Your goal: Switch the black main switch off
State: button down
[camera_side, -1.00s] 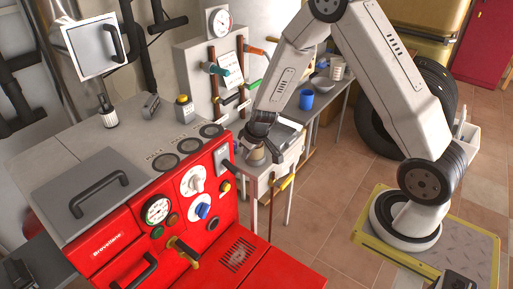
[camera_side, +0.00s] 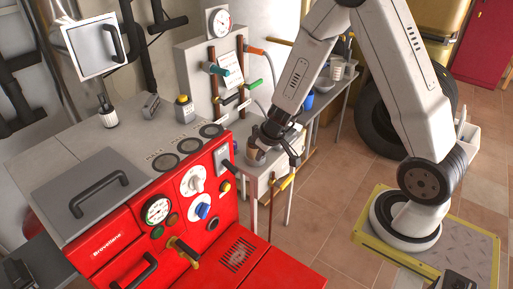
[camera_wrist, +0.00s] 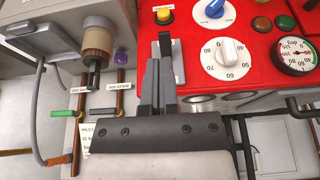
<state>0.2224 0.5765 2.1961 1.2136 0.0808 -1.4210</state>
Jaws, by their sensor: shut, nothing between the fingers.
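The black main switch (camera_wrist: 165,44) is a small black lever on a light grey plate on the red panel. In the side view the switch (camera_side: 231,150) is at the panel's upper right edge. My gripper (camera_wrist: 158,64) is shut and empty, its two grey fingers side by side. In the wrist view the fingertips appear just below the lever and overlap the lower part of its plate; whether they touch it I cannot tell. In the side view my dark gripper hangs to the right of the panel, apart from the switch.
The white dial (camera_wrist: 225,59), blue knob (camera_wrist: 210,10) and yellow button (camera_wrist: 164,15) are close to the switch. A beige and brown cylinder (camera_wrist: 98,38) and pipes with a green handle (camera_wrist: 62,113) lie to the left in the wrist view. The tiled floor (camera_side: 330,200) is clear.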

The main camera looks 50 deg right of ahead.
jog(key=shift+s+r, duration=0.3)
jog(key=shift+s, duration=0.55)
jog(key=s+a+r+g, duration=0.1)
jog(key=s+a+r, duration=0.6)
jog(key=s+r, duration=0.2)
jog(key=shift+s+a+r, duration=0.15)
jog(key=shift+s+a, duration=0.2)
jog(key=shift+s, duration=0.2)
dwell(0.4)
